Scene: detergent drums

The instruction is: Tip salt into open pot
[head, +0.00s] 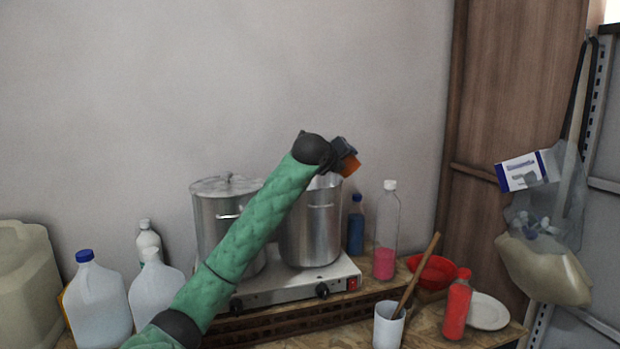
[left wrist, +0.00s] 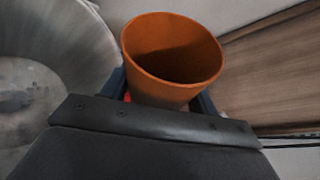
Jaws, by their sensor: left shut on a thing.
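My left gripper (head: 345,150) is shut on an orange cup (head: 350,166) and holds it above the right side of the open metal pot (head: 311,232). In the left wrist view the cup (left wrist: 172,60) sits between the dark fingers (left wrist: 163,98), with its mouth toward the camera. I see bare orange inner wall and dark shade; I cannot make out any salt. The open pot (left wrist: 95,35) shows at the left of that view, partly cut off. In the head view my arm hides part of the pot's left side and rim. My right gripper is not in view.
A lidded pot (head: 213,222) stands left of the open pot on the same hot plate (head: 300,285). Bottles (head: 386,232) stand to the right, near a red bowl (head: 440,268), a white cup (head: 388,328) with a wooden stick, and a plate (head: 488,312). White jugs (head: 97,300) stand left.

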